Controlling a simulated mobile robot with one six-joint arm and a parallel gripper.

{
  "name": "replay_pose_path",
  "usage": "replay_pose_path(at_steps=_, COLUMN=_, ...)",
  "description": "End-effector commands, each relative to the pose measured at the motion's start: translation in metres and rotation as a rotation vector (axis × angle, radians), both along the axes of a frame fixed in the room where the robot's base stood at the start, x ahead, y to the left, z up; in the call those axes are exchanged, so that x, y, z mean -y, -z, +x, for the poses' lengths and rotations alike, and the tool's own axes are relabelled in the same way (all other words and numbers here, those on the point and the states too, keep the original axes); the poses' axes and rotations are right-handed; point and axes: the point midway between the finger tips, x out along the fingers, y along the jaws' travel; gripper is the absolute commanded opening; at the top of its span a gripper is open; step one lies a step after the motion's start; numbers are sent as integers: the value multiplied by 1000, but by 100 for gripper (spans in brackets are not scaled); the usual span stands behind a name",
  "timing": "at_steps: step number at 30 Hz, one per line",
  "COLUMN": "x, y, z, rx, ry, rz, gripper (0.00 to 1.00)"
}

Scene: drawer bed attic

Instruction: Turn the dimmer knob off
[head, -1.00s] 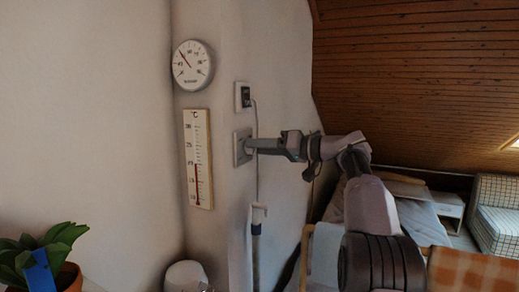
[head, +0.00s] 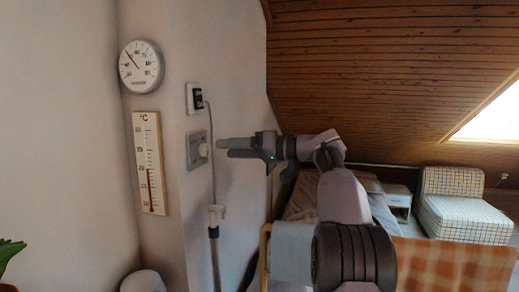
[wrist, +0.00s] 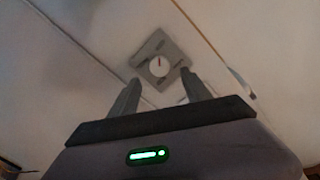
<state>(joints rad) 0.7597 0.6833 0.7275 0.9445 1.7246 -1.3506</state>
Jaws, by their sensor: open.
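The dimmer is a grey square wall plate (head: 194,151) with a round white knob (head: 204,150) on the wall column. In the wrist view the knob (wrist: 159,67) sits in the middle of its tilted plate (wrist: 148,52), with a dark mark near its upper edge. My gripper (head: 222,148) is open and empty, a short gap to the right of the knob in the head view. In the wrist view its two fingers (wrist: 158,95) are spread, and the knob shows beyond and between their tips, untouched.
A socket with a black plug (head: 197,98) is above the dimmer, and its cable (head: 212,150) hangs down close to my fingers. A round dial (head: 141,67) and a thermometer (head: 150,163) hang to the left. A bed and a checked armchair (head: 462,205) stand behind at right.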

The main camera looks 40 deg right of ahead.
Motion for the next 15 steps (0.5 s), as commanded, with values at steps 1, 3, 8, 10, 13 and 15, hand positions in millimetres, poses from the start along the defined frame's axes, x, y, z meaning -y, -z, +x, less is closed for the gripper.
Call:
replay_pose_path(at_steps=1, x=9, y=-3, z=-11, rx=0, ry=4, rz=0, gripper=56)
replay_pose_path(at_steps=3, x=22, y=-5, z=-27, rx=0, ry=4, rz=1, gripper=56)
replay_pose_path(at_steps=8, x=48, y=-8, z=-61, rx=1, ry=3, rz=0, gripper=56)
replay_pose_path(at_steps=10, x=57, y=-9, z=-73, rx=1, ry=3, rz=0, gripper=56)
replay_pose_path(at_steps=13, x=66, y=-10, z=-85, rx=1, ry=2, rz=-1, gripper=56)
replay_pose_path(at_steps=15, x=70, y=-10, z=-90, rx=0, ry=1, rz=-1, gripper=56)
